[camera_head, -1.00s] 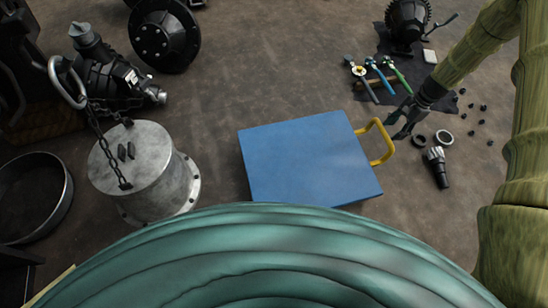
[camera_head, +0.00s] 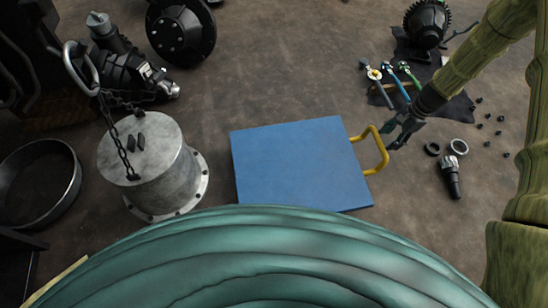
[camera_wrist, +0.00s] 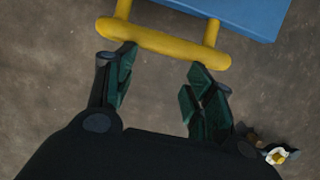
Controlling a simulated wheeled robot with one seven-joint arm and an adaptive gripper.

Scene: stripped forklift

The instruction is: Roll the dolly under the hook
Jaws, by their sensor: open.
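The dolly is a flat blue platform (camera_head: 298,163) with a yellow handle (camera_head: 372,150) on its right side. My gripper (camera_head: 400,132) is open at the handle's outer side. In the wrist view, the fingertips of my gripper (camera_wrist: 163,58) are spread and reach the near edge of the yellow handle (camera_wrist: 165,42); whether they touch it I cannot tell. The blue platform also shows at the top right there (camera_wrist: 235,12). A metal hook or ring (camera_head: 80,68) with a chain (camera_head: 115,130) shows at the upper left, by a grey drum (camera_head: 150,165).
A round pan (camera_head: 40,185) lies left of the drum. Dark machine parts (camera_head: 182,35) stand at the back. Hand tools (camera_head: 392,82) lie on a dark mat, with rings and small parts on the floor at the right. Floor between drum and dolly is clear.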

